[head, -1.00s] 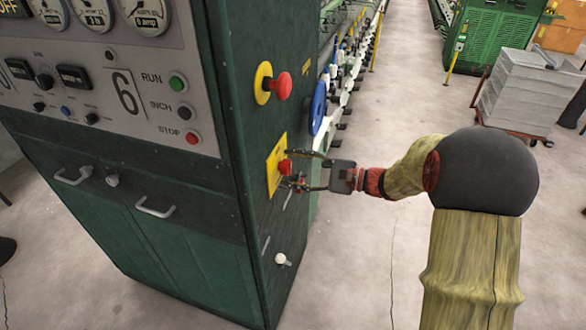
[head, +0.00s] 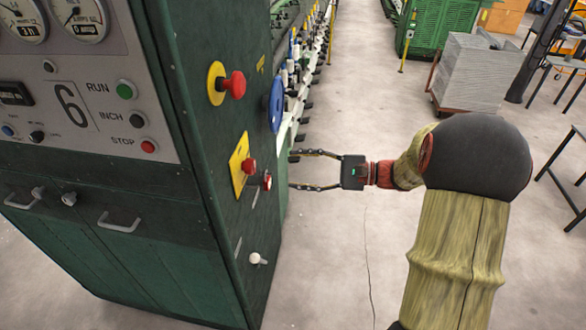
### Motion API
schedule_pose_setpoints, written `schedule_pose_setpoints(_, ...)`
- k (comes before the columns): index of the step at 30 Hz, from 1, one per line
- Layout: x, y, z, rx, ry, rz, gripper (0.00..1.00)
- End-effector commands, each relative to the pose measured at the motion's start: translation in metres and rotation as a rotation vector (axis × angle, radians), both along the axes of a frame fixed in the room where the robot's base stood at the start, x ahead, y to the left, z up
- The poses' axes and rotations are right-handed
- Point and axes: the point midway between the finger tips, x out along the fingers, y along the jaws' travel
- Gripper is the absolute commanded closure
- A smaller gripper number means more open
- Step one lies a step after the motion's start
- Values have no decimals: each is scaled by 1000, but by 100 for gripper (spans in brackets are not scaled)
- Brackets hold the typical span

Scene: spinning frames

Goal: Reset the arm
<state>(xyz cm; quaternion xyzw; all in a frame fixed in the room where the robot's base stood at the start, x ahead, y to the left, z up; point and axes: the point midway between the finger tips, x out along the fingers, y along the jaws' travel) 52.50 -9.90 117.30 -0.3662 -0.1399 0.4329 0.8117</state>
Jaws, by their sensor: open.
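My gripper (head: 293,172) is open and empty in the head view. Its two dark fingers point left toward the side of the green machine cabinet (head: 190,100), with a gap between the fingertips and the cabinet's controls. My arm reaches in from the lower right, with a dark rounded joint and a yellowish sleeve. On the cabinet side are an upper red mushroom button (head: 236,84) on a yellow disc, a lower red button (head: 249,166) on a yellow plate, and a small red knob (head: 267,181) beside it.
A blue wheel (head: 276,104) and a row of spinning machinery run back behind the cabinet. A white knob (head: 257,259) sits low on its side. A cart of grey stacked sheets (head: 480,72) stands at the back right. The concrete floor (head: 340,240) around my gripper is clear.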

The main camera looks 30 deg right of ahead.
Motion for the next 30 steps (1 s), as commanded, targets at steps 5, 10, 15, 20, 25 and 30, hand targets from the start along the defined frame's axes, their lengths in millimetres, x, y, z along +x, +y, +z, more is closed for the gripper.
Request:
schedule_pose_setpoints(5, 0, 0, 0, 0, 0, 0, 46)
schedule_pose_setpoints(10, 0, 0, 0, 0, 0, 0, 46)
schedule_pose_setpoints(15, 0, -1, -15, -34, 47, -5, 46)
schedule_pose_setpoints(20, -44, 13, -75, -190, 218, 78, 46)
schedule_pose_setpoints(25, -120, 34, -102, -578, 323, 275, 46)
schedule_pose_setpoints(30, -180, 38, -93, -1046, 265, 487, 46)
